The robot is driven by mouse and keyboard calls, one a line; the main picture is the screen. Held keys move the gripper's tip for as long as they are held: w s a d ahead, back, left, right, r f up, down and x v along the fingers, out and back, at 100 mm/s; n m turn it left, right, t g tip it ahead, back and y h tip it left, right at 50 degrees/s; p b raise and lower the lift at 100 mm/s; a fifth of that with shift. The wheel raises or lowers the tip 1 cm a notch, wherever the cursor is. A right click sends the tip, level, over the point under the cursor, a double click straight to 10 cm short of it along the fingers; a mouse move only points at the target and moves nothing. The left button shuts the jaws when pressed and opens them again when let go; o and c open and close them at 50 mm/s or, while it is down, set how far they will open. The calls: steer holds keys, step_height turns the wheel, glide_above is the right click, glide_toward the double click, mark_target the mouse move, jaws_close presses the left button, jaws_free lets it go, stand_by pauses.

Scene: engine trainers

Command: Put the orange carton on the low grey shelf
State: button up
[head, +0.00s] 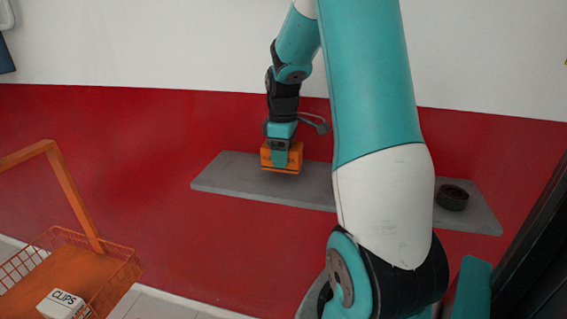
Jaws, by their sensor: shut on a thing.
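The orange carton (294,161) is in my gripper (280,160), which points down and is shut on it. The carton is over the left part of the low grey shelf (228,178), which is fixed along the red wall. The carton's lower edge shows close to the shelf surface; I cannot tell whether they touch. My arm hides the middle-right part of the shelf.
A black ring-shaped part (452,198) lies on the shelf's right end. An orange wire basket (128,270) with a tall handle stands at the lower left, holding a white box marked CLIPS (60,304). The shelf's left end is bare. A dark upright edge is at far right.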

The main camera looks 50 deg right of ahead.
steer(key=shift+f, duration=1.65)
steer(key=shift+f, duration=0.15)
steer(key=o, duration=1.1)
